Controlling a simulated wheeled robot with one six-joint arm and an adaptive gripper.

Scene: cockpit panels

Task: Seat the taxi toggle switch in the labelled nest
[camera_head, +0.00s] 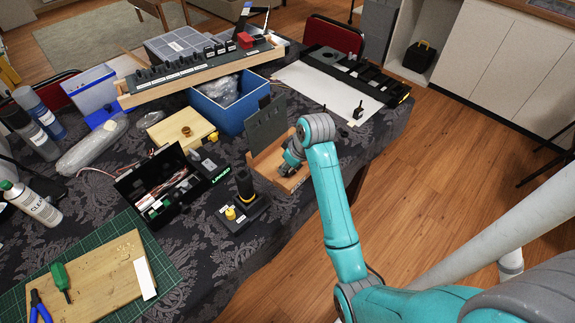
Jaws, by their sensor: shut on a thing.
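My gripper (288,165) is low over a small wooden tray (268,164) near the table's front edge, just in front of an upright grey panel (266,124). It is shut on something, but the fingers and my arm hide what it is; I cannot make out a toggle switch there. A small black piece with an upright stem (358,112) stands on a white sheet at the right. A long wooden-edged rack (190,72) with white labels and black pieces lies at the back. I cannot read which label says taxi.
A blue bin (230,110) stands behind the grey panel. An open black case (160,190), a black control box with an upright grip (243,205) and a wooden block (180,129) are to the left. A black rail (355,72) lies at the back right. The white sheet (325,88) is mostly clear.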

